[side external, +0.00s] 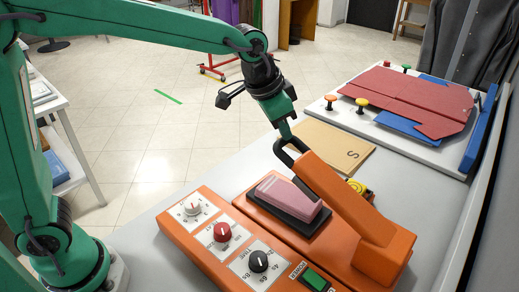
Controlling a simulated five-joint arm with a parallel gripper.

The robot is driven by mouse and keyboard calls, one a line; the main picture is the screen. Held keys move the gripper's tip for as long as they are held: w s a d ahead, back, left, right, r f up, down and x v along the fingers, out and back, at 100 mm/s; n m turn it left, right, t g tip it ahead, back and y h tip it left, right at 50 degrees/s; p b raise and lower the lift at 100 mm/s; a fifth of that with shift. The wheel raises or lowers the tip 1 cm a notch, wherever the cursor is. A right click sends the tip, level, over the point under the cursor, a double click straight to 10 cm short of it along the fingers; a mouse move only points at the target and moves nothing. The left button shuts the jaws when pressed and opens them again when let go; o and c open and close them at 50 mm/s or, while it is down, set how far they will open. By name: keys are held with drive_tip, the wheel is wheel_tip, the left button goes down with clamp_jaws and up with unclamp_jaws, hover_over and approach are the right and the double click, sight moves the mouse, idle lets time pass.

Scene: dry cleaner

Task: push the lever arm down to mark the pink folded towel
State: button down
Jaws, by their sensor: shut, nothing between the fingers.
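The orange lever arm (345,197) belongs to an orange press and slants up to the left from its hinge block at the right. A dark loop handle (288,149) sits at its raised end. The pink folded towel (290,202) lies on a black pad (262,203) on the press base, below and left of the lever arm. My gripper (286,132) is shut, pointing down at the loop handle from above. It looks to touch the handle, but contact is hard to tell.
A control panel (205,248) with white, red and black dials and a green switch (314,280) fronts the press. A tan board (334,148) marked S lies behind. A white board (340,119) with red and blue panels and coloured knobs stands at the back right.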

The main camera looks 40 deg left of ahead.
drive_tip(key=shift+a+f, duration=0.3)
drive_tip(key=shift+f, duration=0.35)
drive_tip(key=shift+a+f, duration=0.35)
drive_tip(key=shift+f, duration=0.3)
drive_tip(key=shift+a+f, duration=0.3)
drive_tip(key=shift+f, duration=0.5)
drive_tip(key=shift+a+f, duration=0.25)
drive_tip(key=shift+f, duration=1)
drive_tip(key=shift+a+f, duration=0.2)
drive_tip(key=shift+f, duration=1.05)
drive_tip(key=shift+r, duration=0.1)
drive_tip(key=d+r, duration=0.3)
drive_tip(key=r, duration=0.5)
drive_tip(key=d+r, duration=0.4)
drive_tip(key=r, duration=0.5)
drive_tip(key=d+r, duration=0.3)
drive_tip(key=r, duration=0.6)
drive_tip(key=shift+d+r+g+h, duration=0.2)
drive_tip(key=shift+d+g+h, duration=0.1)
drive_tip(key=shift+d, duration=0.1)
